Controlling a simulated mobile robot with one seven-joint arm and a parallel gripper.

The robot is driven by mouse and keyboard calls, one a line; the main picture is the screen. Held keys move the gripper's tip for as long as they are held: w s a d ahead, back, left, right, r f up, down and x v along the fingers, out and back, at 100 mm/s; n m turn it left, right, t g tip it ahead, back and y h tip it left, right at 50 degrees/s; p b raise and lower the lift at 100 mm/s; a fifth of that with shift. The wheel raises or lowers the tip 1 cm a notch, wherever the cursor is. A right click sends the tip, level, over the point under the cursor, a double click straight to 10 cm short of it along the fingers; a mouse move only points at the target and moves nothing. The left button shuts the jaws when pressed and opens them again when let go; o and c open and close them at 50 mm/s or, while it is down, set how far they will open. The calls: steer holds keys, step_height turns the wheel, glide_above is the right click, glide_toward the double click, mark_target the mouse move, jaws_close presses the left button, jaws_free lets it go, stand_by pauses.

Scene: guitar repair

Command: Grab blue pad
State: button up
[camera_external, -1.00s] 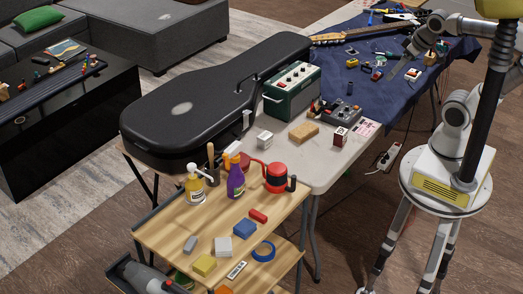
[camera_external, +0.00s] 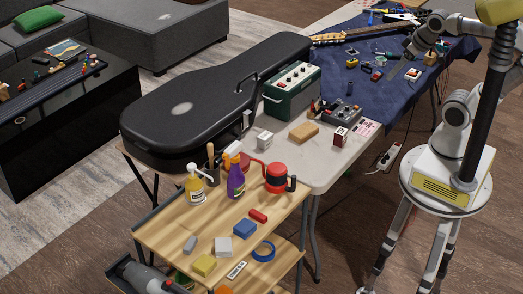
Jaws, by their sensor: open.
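A small blue block-shaped pad (camera_external: 244,229) lies on the wooden top of the cart (camera_external: 163,232), in the lower middle of the external view. It lies between a red block and a white block, with a blue tape ring just below it to the right. My gripper (camera_external: 407,56) is far from it, over the blue cloth at the upper right. It is open; the fingers are small in this view. I cannot make out any contact with the tools around it.
A yellow block (camera_external: 204,265), a white block (camera_external: 223,246), a red block (camera_external: 258,215) and the tape ring (camera_external: 264,252) surround the pad. Spray bottles (camera_external: 235,180) and a red canister (camera_external: 277,178) stand behind. A black guitar case (camera_external: 205,100) lies on the table.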

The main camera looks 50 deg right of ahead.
steer(key=shift+c, duration=0.2)
stand_by(0.5)
steer(key=w+a+n+b, duration=0.2)
steer(key=w+a+n, duration=0.4)
steer(key=w, duration=0.4)
steer(key=n+g+y+b, duration=0.5)
steer(key=n+b, duration=0.1)
steer(key=n, duration=0.6)
glide_above(245, 225)
steer(key=d, duration=0.2)
step_height(245, 225, down, 32)
steer(key=shift+f, duration=0.15)
steer(key=x, duration=0.2)
steer(key=b+x, duration=0.1)
steer(key=x, duration=0.2)
steer(key=shift+s+d+f, duration=0.2)
steer(key=shift+s, duration=0.05)
steer(key=c, duration=1.4)
